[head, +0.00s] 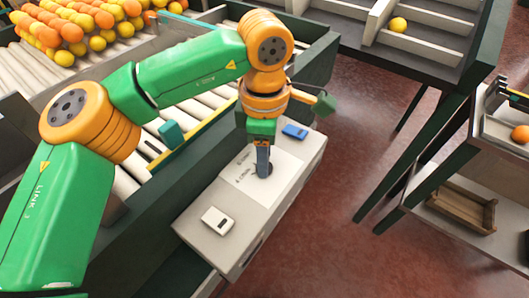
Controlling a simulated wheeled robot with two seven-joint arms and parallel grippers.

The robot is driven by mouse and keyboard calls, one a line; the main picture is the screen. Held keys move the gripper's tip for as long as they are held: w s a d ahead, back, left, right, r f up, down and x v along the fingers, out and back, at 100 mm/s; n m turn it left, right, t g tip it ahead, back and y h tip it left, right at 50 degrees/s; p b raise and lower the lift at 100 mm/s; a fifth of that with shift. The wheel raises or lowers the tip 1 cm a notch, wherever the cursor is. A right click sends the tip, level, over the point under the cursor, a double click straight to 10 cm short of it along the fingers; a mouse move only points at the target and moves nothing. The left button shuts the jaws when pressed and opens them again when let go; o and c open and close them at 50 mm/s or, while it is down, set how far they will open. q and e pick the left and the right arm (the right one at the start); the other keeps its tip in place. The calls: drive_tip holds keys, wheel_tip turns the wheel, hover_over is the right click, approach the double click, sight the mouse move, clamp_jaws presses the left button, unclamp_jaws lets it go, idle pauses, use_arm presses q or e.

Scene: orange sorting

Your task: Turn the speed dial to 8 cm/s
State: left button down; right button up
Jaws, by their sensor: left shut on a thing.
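The speed dial (257,173) sits on the light top panel of the control box (190,217). It is small and dark and mostly hidden by my left gripper (263,170), which points straight down over it. The gripper is shut on the dial. Printed marks lie on the white plate (243,180) left of the dial, too small to read, so the dial's setting cannot be told. My right gripper is not in view.
A roller conveyor (195,122) runs behind, with a heap of oranges (85,22) at the upper left. A dark-legged sorting table (425,70) stands right; red floor (345,190) lies between.

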use_arm(q)
drive_tip(key=shift+r, duration=0.1)
drive_tip(key=shift+c, duration=2)
unclamp_jaws()
wheel_tip(320, 180, up, 7)
